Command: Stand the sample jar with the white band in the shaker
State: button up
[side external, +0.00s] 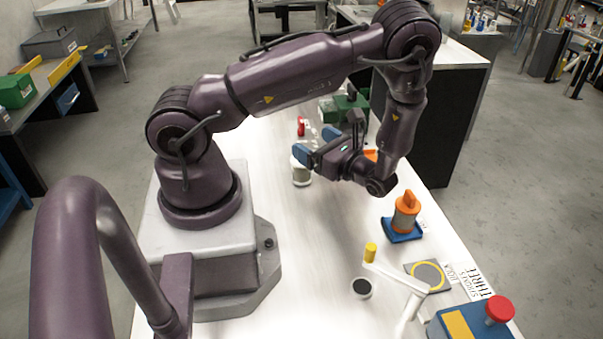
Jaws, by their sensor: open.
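My gripper (321,147) is open, its blue fingertips pointing left over the white table. A small pale, whitish jar (301,176) stands upright just below and beside the fingertips. The gripper partly covers it in this view, and I cannot tell whether a finger touches it. It may be the jar with the white band, but the band is too small to make out. I cannot clearly identify the shaker. An orange-topped piece (405,213) sits on a blue base (402,236) to the right.
Nearer the camera are a yellow-capped piece (370,252), a dark-topped round piece (362,287), a white arm-like fixture (408,283), a grey plate with a yellow ring (428,275) and a blue box with a red button (499,308). Green items (343,107) stand behind the gripper. The table's middle is clear.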

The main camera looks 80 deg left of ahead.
aim_at(302, 172)
notch_tip(302, 172, down, 6)
jog(key=shift+s+r, duration=0.1)
jog(key=shift+r, duration=0.05)
jog(key=shift+s+a+f, duration=0.45)
jog(key=shift+a+f, duration=0.05)
jog(key=shift+a, duration=0.2)
jog(key=shift+s+a, duration=0.35)
jog(key=shift+a, duration=0.15)
jog(key=c, duration=1.1)
jog(key=shift+c, duration=0.2)
jog(key=shift+r, duration=0.1)
